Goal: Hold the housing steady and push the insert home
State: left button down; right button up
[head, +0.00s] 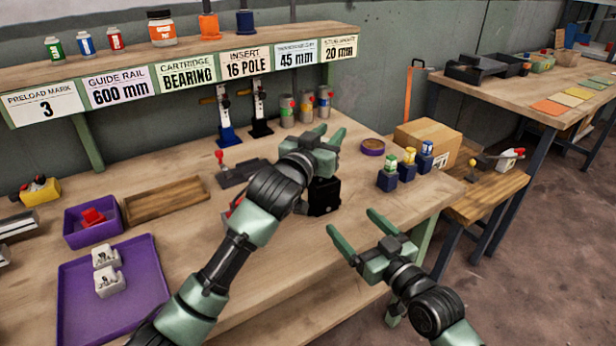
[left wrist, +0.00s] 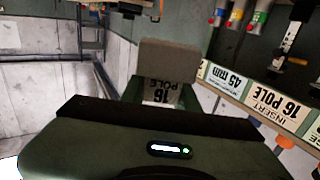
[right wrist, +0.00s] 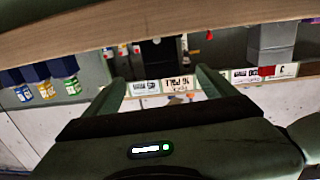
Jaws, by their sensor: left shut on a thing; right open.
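The head view does not show this block clearly. An upside-down "16 POLE" label (left wrist: 160,93) shows just below the block; I cannot tell whether it belongs to it. A black block-shaped thing (head: 323,198) stands on the bench below my left gripper; I cannot tell whether it is the housing. My right gripper (head: 350,222) is open and empty off the bench's front edge.
A purple tray (head: 75,300) holds white parts at left. A purple bin (head: 75,237) holds a red part. Small blue-based bottles (head: 388,181) stand right of the black thing, near a cardboard box (head: 428,140). The labelled shelf (head: 180,55) runs along the back.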

aim_at(329, 197)
jog(key=shift+w+a, duration=0.1)
pick_arm(q)
jog(key=w+r, duration=0.2)
jog(key=shift+d+r, duration=0.15)
jog(key=shift+r, duration=0.25)
pick_arm(e)
jog(key=x, duration=1.1)
jog(key=shift+w+a, duration=0.15)
jog(key=shift+w, duration=0.2)
jog(key=c, duration=1.8)
jog(key=o, duration=1.8)
